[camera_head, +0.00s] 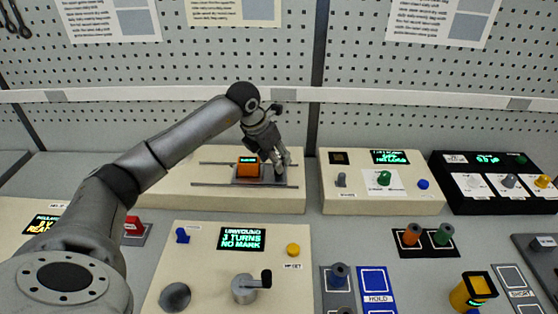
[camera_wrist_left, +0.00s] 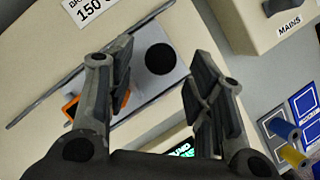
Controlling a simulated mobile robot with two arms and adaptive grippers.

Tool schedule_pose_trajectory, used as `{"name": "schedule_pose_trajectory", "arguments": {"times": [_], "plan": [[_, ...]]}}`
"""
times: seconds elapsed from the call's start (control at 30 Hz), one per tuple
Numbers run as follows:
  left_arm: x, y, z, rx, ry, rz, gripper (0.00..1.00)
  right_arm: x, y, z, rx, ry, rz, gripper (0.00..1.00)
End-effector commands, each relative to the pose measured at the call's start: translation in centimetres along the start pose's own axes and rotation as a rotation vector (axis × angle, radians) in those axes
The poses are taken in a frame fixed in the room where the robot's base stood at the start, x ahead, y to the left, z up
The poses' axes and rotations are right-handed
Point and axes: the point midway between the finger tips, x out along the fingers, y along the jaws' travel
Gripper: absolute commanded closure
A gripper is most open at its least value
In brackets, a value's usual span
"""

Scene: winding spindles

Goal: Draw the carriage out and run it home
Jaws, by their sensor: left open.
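The carriage is a grey plate (camera_head: 240,181) on two thin rails, on a cream housing at the back centre, with an orange block (camera_head: 248,168) carrying a small lit display. In the left wrist view the plate (camera_wrist_left: 141,84) bears a round black knob (camera_wrist_left: 160,58); the orange block (camera_wrist_left: 71,105) is partly hidden behind a finger. My left gripper (camera_head: 283,166) is over the plate's right end, pointing down. In the wrist view its open fingers (camera_wrist_left: 163,60) stand on either side of the knob; whether they touch it is unclear. My right gripper is out of view.
A front panel (camera_head: 205,262) has a display reading "UNWOUND 3 TURNS NO MARK", a crank (camera_head: 246,287), a blue switch and a yellow button. A cream box (camera_head: 383,184) and a black box (camera_head: 490,184) stand right. A yellow device (camera_head: 473,291) is at front right. Pegboard closes the back.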

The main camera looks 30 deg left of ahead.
Motion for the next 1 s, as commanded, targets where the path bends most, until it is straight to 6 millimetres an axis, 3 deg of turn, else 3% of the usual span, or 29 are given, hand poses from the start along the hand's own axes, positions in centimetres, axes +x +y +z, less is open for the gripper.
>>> {"name": "schedule_pose_trajectory", "arguments": {"times": [0.13,0.3,0.63,1.0], "plan": [[2.3,-0.1,0.0,-0.001,0.003,-0.003,0.52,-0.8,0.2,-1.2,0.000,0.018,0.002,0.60],[3.7,0.0,0.0,-0.001,0.001,-0.001,0.52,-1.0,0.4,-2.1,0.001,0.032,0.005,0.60],[4.1,0.0,0.0,0.001,0.000,0.000,0.53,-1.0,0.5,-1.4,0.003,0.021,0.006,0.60],[4.0,0.0,0.0,0.001,0.000,0.000,1.00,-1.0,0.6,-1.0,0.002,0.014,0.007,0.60]]}}
